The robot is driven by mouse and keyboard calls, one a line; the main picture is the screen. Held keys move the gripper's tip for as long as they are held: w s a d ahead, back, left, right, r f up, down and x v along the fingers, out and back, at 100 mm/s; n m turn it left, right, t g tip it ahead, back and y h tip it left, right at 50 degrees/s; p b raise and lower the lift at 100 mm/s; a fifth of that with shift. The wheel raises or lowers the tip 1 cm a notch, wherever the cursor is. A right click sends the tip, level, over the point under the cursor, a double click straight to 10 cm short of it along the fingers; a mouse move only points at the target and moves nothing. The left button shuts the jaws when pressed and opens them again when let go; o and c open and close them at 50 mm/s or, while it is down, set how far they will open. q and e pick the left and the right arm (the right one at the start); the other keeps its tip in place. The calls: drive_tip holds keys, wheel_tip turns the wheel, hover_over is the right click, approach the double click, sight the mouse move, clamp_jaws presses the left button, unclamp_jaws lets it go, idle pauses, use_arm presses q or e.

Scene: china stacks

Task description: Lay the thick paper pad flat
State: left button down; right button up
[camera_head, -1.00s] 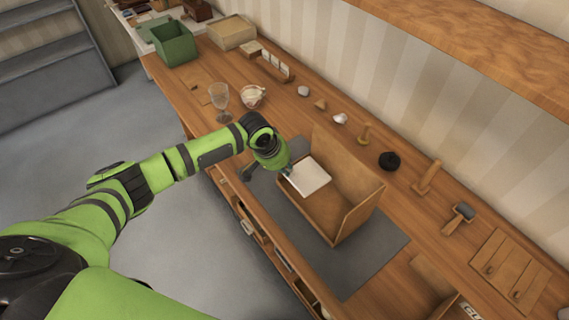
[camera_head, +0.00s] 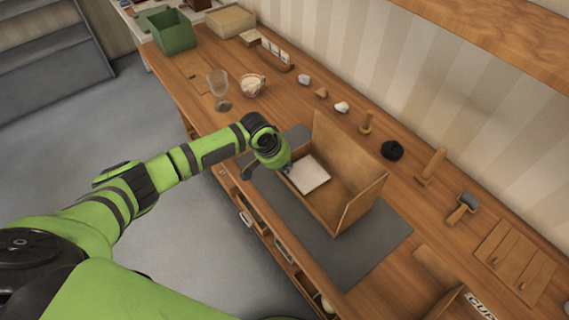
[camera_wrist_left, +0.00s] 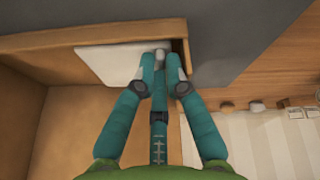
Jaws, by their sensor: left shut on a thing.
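The thick paper pad (camera_head: 308,174) is a white slab inside the open wooden box (camera_head: 350,208), at the box's left end. It lies flat or nearly so; I cannot tell whether its whole underside touches the floor. My left gripper (camera_head: 287,170) reaches in at that end and is shut on the pad's edge. In the left wrist view, the pad (camera_wrist_left: 108,62) shows beside the close fingertips (camera_wrist_left: 160,62), which hide its gripped edge. My right gripper is not in view.
The box stands on a grey mat (camera_head: 374,255) on the wooden bench. A glass goblet (camera_head: 219,88) and a cup (camera_head: 252,86) stand to the left. Small tools and a black ball (camera_head: 392,150) line the back. The box's right part is empty.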

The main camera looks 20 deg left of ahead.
use_arm(q)
drive_tip(key=shift+f, duration=0.3)
drive_tip(key=c, duration=1.2)
unclamp_jaws()
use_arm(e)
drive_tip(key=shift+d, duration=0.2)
use_arm(q)
drive_tip(key=v, duration=1.2)
drive_tip(key=shift+d, duration=0.1)
